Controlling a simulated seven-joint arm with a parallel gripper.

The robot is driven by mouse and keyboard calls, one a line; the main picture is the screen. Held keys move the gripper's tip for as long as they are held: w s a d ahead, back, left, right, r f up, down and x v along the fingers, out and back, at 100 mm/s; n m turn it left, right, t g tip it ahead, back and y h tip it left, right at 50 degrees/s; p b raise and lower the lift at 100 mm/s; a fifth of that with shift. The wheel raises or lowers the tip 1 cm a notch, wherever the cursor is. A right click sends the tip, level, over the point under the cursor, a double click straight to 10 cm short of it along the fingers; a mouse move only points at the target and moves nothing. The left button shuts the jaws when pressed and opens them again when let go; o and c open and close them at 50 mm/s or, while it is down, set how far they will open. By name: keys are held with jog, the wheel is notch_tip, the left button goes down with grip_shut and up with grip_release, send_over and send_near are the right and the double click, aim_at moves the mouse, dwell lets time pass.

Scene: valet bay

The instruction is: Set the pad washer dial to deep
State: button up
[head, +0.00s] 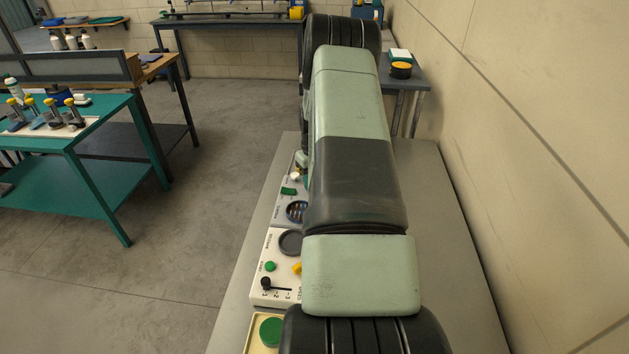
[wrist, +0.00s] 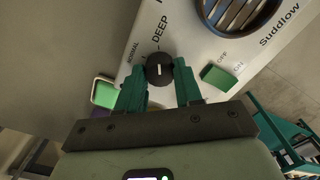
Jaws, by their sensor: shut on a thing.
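The pad washer dial (wrist: 159,70) is a small black knob with a white pointer line, on a pale panel (wrist: 204,58) in the wrist view. My gripper (wrist: 159,64) has its two green fingers on either side of the dial, shut on it. The pointer line stands nearly upright in the picture, roughly in line with the tick below DEEP. In the head view my arm hides the dial and gripper.
A green OFF/ON rocker (wrist: 219,77) and a round grille (wrist: 238,12) sit right of the dial. In the head view a second white panel (head: 262,290) with a black-knobbed slider lies nearer. A wall (head: 520,120) bounds the bench's right; open floor lies left.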

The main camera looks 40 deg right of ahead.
jog(key=o, duration=1)
jog(key=shift+o, duration=0.2)
notch_tip(320, 180, up, 11)
jog(key=shift+f, duration=0.1)
